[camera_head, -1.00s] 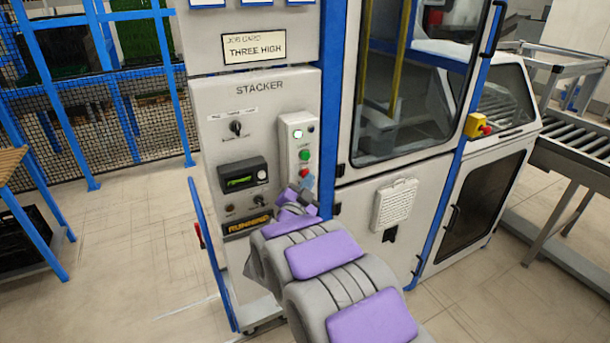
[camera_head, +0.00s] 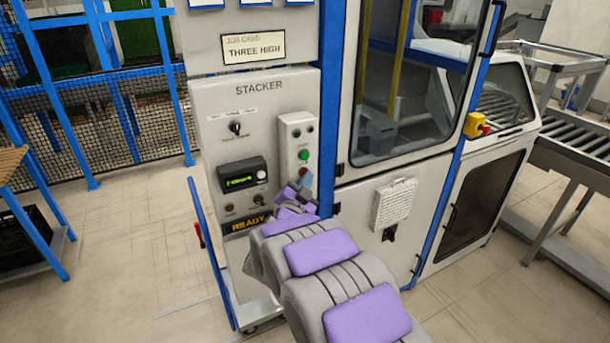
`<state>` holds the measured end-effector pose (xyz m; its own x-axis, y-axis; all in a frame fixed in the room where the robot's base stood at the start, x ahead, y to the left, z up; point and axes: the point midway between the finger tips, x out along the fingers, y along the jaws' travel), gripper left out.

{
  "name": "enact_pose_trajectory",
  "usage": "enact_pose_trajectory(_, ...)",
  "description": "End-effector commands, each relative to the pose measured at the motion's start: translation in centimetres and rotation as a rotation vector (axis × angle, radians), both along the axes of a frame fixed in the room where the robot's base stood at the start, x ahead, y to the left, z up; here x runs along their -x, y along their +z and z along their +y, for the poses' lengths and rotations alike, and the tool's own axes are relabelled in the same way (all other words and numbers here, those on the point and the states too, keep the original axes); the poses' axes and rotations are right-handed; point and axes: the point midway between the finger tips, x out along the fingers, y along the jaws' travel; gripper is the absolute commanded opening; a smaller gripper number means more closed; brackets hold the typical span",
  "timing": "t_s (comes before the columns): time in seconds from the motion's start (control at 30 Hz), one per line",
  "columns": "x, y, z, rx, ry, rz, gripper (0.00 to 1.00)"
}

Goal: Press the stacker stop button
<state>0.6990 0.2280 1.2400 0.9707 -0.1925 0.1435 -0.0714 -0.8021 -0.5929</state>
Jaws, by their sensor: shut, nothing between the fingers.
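The stacker panel (camera_head: 258,110) is a white cabinet front with the label STACKER. The sign (camera_head: 247,224) reads READY, partly covered by my arm.
The panel also has a selector knob (camera_head: 236,128) and a small display (camera_head: 243,175). A yellow box with a red button (camera_head: 478,125) sits on the machine's right side. A roller conveyor (camera_head: 580,150) stands at right. A blue rail (camera_head: 212,255) edges the cabinet's left. Floor at left is open.

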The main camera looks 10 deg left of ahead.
Motion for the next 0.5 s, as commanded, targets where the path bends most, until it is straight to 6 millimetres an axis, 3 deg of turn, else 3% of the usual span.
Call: enact_pose_trajectory(0.5,0.7,-0.06,-0.55,-0.001,0.001,-0.001,0.0)
